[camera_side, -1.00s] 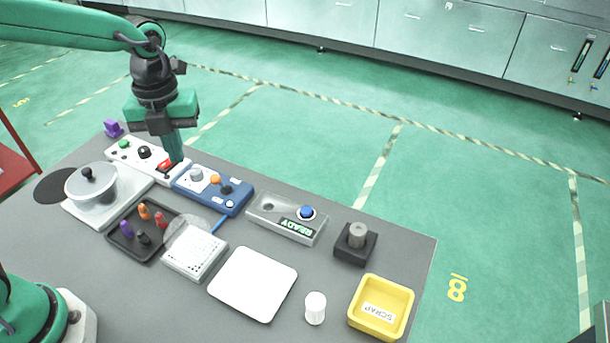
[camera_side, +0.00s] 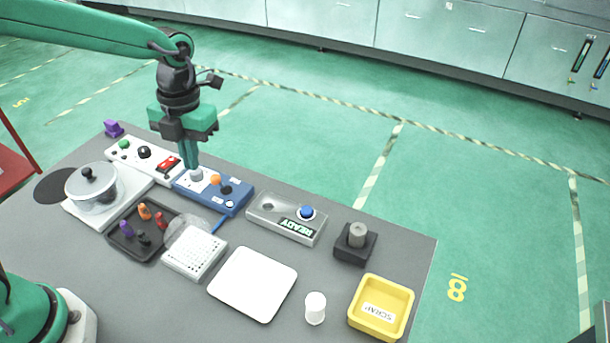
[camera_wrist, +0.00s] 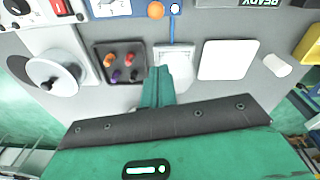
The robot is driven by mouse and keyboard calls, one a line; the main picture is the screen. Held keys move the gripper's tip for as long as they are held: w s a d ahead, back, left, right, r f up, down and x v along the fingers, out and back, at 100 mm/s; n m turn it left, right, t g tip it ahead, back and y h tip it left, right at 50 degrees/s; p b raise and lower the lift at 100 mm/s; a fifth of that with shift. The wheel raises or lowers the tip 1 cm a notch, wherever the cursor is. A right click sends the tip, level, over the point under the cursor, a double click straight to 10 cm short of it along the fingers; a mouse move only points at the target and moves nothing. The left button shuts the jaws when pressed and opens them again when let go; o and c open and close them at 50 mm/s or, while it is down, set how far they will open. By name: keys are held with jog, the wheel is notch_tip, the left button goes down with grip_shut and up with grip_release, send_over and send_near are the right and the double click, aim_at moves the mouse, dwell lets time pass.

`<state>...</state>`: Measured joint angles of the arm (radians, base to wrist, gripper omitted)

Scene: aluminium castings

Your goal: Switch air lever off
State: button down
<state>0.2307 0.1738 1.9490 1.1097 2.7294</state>
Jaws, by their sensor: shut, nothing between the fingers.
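My gripper (camera_side: 190,164) is shut and empty, pointing down at the left end of the blue control box (camera_side: 233,206). No label names the air lever readably. In the wrist view my closed fingers (camera_wrist: 157,72) point up toward the boxes.
In front lie a lidded pot (camera_side: 92,188), a dark tray (camera_side: 122,246) of coloured pegs, a white rack (camera_side: 178,268) and a white plate (camera_side: 252,284). Right are a READY box (camera_side: 262,228), a black block (camera_side: 354,252), a white cylinder (camera_side: 315,308) and a yellow scrap bin (camera_side: 357,325).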

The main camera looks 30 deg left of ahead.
aim_at(215, 177)
jog(key=f, duration=0.6)
jog(key=s+f, duration=0.1)
jog(key=f, duration=0.2)
jog(key=shift+d+f, duration=0.25)
jog(key=shift+d, duration=0.1)
jog(key=shift+w+f, duration=0.2)
jog(key=shift+w+a+r, duration=0.15)
jog(key=shift+w, duration=0.4)
jog(key=shift+w+a+r, duration=0.1)
jog(key=shift+w+r, duration=0.1)
jog(key=shift+w, duration=0.4)
jog(key=shift+w+a+r, duration=0.15)
jog(key=shift+w, duration=0.4)
jog(key=shift+w+r, duration=0.25)
jog(key=shift+w, duration=0.25)
jog(key=shift+w+r, duration=0.25)
jog(key=shift+w, duration=0.35)
jog(key=shift+w+r, duration=0.15)
jog(key=shift+w, duration=0.9)
jog(key=shift+r, duration=0.25)
jog(key=shift+r, duration=0.55)
